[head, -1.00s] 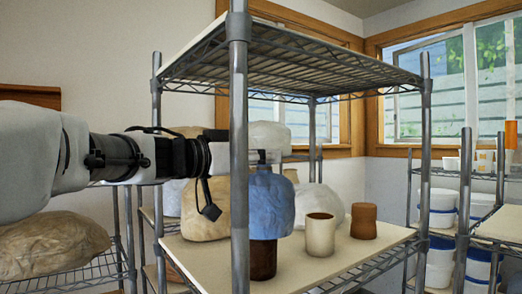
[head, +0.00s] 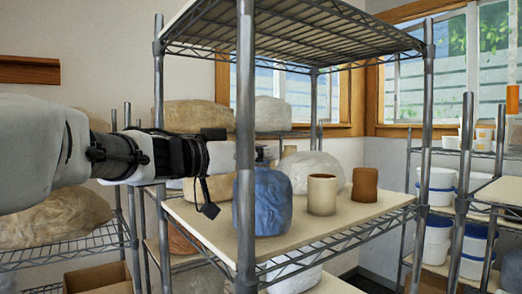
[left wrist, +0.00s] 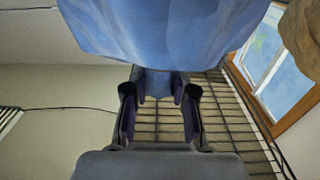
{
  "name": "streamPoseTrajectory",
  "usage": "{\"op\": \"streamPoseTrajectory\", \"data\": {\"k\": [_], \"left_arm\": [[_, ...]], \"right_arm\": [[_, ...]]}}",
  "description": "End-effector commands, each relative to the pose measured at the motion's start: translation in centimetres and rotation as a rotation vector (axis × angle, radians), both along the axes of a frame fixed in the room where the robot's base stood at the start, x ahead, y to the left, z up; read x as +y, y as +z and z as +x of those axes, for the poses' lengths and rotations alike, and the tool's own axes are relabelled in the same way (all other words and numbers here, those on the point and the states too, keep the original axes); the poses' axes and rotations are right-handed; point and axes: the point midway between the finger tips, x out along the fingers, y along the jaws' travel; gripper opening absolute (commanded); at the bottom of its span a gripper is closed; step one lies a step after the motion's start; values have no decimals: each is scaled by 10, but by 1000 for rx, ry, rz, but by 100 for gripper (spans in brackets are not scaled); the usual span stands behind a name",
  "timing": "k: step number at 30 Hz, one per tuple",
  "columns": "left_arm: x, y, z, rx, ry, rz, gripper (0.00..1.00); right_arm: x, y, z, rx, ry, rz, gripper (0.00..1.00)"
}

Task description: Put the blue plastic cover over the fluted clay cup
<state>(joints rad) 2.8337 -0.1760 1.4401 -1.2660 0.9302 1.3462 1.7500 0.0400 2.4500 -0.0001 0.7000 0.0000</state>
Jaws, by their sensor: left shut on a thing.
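The blue plastic cover (head: 264,203) stands upright near the front of the shelf board (head: 380,212), its lower edge down at the board. A shelf post hides part of its left side. My left gripper (head: 261,155) is above the cover, partly behind the post, and shut on its top. The left wrist view shows the two fingers (left wrist: 160,95) on a narrow part of the cover, with the wide blue body (left wrist: 165,25) beyond. The dark brown cup seen below the cover earlier is now hidden. My right gripper is not in view.
A cream cup (head: 322,194) stands close to the right of the cover, with a reddish-brown cup (head: 365,185) beyond it. A white covered lump (head: 310,168) sits behind. The front post (head: 245,120) and upper wire shelf (head: 300,35) frame the space.

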Motion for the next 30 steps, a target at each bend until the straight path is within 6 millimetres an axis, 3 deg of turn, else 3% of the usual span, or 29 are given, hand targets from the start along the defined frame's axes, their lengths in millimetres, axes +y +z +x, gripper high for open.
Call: {"op": "streamPoseTrajectory", "data": {"k": [22, 23, 24, 25, 30], "left_arm": [[0, -8, 0, 1, 0, 1, 0], [0, -8, 0, 0, 0, 0, 36], [0, -8, 0, 0, 0, 0, 50], [0, -8, 0, 0, 0, 0, 55], [0, -8, 0, 0, 0, 0, 55]], "right_arm": [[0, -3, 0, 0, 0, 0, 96], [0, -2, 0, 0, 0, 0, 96], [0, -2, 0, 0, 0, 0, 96], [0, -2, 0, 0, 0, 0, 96], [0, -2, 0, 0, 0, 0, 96]]}}
